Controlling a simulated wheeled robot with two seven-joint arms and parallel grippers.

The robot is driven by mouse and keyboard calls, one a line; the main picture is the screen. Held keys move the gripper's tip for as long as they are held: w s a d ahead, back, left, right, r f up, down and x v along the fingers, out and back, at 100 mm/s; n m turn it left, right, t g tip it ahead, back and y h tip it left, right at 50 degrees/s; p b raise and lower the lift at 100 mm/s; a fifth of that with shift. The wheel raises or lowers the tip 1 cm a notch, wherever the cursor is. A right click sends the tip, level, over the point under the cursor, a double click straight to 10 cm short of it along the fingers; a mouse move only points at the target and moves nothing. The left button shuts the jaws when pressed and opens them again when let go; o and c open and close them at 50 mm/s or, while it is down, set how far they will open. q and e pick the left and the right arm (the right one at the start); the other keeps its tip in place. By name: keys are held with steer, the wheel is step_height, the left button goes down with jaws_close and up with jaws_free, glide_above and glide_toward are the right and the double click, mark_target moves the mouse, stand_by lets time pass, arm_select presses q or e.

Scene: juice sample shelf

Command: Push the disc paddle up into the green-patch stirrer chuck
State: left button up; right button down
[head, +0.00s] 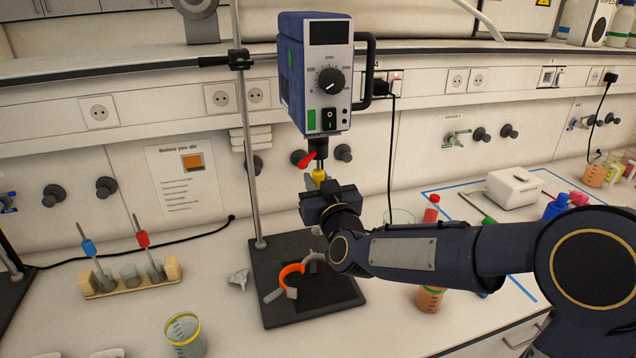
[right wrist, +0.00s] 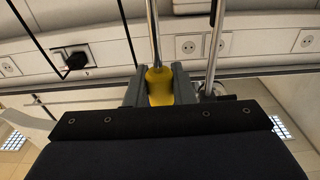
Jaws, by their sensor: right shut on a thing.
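The blue stirrer (head: 330,75) with a light front panel, dial and green patch (head: 311,121) hangs on a stand. My right gripper (head: 321,184) is just below the chuck, shut on the paddle's yellow grip (head: 319,175). In the right wrist view the yellow grip (right wrist: 160,87) sits between both fingers, and a thin metal shaft (right wrist: 152,30) runs from it to the picture's top edge. The paddle's disc is hidden. I cannot tell whether its upper end touches the chuck. My left gripper is not in view.
The stand rod (head: 248,160) rises left of the stirrer from a black base plate (head: 270,247). A wooden rack (head: 132,280) and a beaker (head: 186,335) stand at left, a white box (head: 513,188) at right.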

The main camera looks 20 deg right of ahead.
steer(key=shift+r+p, duration=0.3)
steer(key=shift+r, duration=0.45)
steer(key=c, duration=1.2)
jaws_free()
steer(key=shift+o, duration=0.2)
steer(key=shift+f, duration=0.15)
steer(key=shift+s, duration=0.15)
steer(key=s+d+f+g+y, duration=0.1)
steer(key=s+f+g, duration=0.3)
steer(key=s, duration=0.7)
steer(key=s+d+f+m+g+y+b, duration=0.1)
steer(key=s+f+g, duration=0.3)
steer(key=s+f, duration=0.3)
steer(key=s+d+f+m+g+y+b, duration=0.1)
steer(key=s+f+g, duration=0.4)
steer(key=s, duration=1.2)
steer(key=shift+s+d+f, duration=0.25)
steer(key=shift+d+f, duration=0.05)
steer(key=shift+f, duration=0.35)
